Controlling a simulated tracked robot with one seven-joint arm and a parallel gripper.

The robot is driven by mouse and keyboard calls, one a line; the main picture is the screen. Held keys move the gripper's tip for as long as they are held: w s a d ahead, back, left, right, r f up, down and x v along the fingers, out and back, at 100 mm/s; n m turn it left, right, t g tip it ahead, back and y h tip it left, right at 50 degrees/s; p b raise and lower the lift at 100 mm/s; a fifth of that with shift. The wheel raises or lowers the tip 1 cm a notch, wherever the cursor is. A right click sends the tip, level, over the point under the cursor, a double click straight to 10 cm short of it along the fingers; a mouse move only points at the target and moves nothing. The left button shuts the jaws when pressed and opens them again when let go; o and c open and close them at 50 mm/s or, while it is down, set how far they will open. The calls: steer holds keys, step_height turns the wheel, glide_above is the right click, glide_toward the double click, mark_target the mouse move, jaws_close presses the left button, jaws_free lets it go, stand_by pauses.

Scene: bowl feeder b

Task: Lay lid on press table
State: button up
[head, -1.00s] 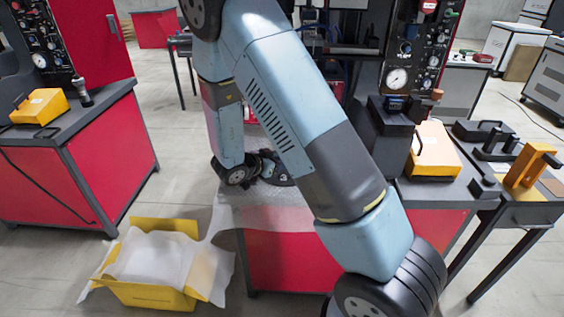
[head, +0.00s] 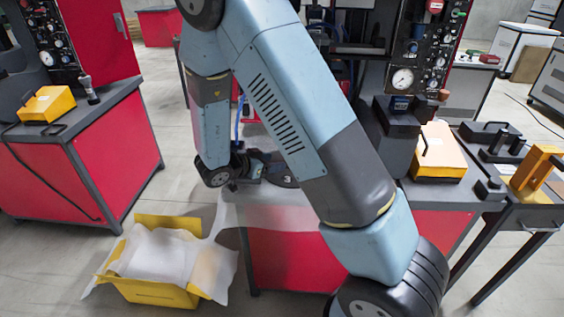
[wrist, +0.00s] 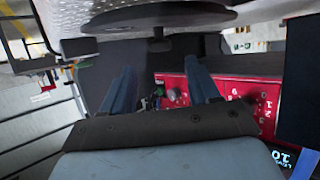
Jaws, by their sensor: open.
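The lid is a dark round disc with a small knob. In the wrist view the lid (wrist: 165,16) lies on a perforated metal surface (wrist: 75,14), with its knob towards my fingers. In the head view the lid (head: 285,181) shows only partly, as a dark shape on the pale top of the red press table (head: 262,214), beside my gripper (head: 259,163). My gripper (wrist: 159,66) is open; its two blue-grey fingers stand apart in the wrist view. The knob appears past the fingertips, with nothing between them. My arm hides much of the table and the press behind.
A yellow crate (head: 150,292) with white sheeting stands on the floor at the front left. A red bench (head: 95,165) carries a yellow box (head: 46,104). At the right are another yellow-and-white box (head: 437,155) and a side table with a yellow bracket (head: 535,168).

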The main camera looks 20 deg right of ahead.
steer(key=shift+v, duration=2.75)
steer(key=shift+w, duration=0.1)
